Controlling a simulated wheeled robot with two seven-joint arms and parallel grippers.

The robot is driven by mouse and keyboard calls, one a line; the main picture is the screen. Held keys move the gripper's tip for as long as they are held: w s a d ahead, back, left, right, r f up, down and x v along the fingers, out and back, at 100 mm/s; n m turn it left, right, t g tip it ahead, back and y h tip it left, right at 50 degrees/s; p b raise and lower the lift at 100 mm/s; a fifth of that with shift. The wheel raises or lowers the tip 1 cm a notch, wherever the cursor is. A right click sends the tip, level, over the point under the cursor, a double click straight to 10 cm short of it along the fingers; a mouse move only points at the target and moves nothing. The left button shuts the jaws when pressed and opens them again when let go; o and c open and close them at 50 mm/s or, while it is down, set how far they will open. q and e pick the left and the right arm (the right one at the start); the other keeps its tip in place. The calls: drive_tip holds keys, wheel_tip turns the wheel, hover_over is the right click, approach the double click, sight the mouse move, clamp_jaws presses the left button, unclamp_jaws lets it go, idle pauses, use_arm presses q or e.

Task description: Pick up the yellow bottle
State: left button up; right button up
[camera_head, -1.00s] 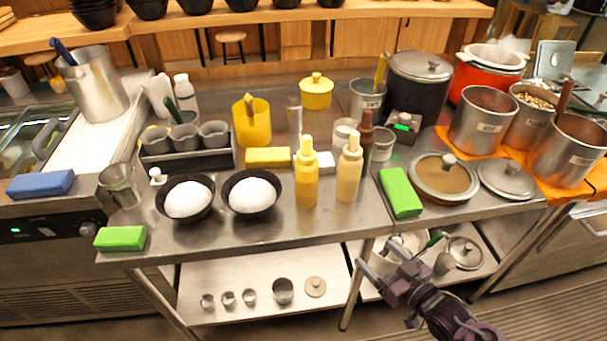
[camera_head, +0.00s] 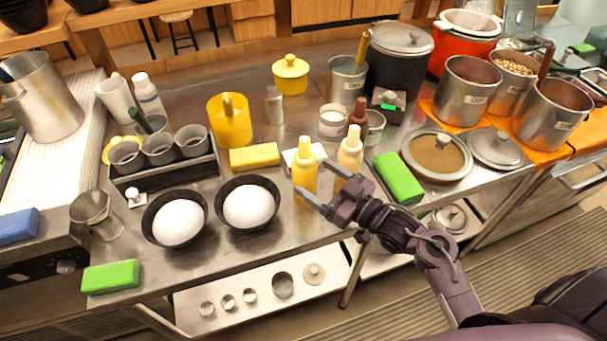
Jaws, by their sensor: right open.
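The yellow bottle (camera_head: 304,176) stands upright near the front edge of the steel table, with a pale yellow nozzle on top. A paler, cream-yellow bottle (camera_head: 349,155) stands just to its right, its lower part hidden behind my right gripper. My right gripper (camera_head: 318,192) is open, with its fingers pointing left toward the yellow bottle. One fingertip overlaps the base of the bottle in the picture; I cannot tell whether it touches. My left gripper is not in view.
Two black bowls with white contents (camera_head: 247,204) (camera_head: 178,222) stand left of the yellow bottle. A yellow block (camera_head: 254,156) lies behind it. A brown-red bottle (camera_head: 357,117) stands behind the cream one. A green block (camera_head: 398,178) lies to the right.

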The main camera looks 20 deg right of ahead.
sight(297, 165)
drive_tip(key=shift+w+a, duration=0.3)
drive_tip(key=shift+w, duration=0.15)
drive_tip(key=x, duration=0.1)
drive_tip(key=p+x, duration=0.1)
drive_tip(key=x, duration=0.1)
drive_tip(key=p+x, duration=0.1)
drive_tip(key=x, duration=0.1)
drive_tip(key=shift+r, duration=0.25)
drive_tip(key=shift+w+a+f, duration=0.1)
drive_tip(key=shift+w, duration=0.15)
drive_tip(key=shift+c, duration=0.5)
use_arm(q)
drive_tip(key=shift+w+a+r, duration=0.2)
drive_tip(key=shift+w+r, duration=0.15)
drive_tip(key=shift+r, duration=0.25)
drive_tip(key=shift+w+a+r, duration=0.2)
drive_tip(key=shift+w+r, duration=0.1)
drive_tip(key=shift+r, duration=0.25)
use_arm(e)
drive_tip(key=c, duration=0.7)
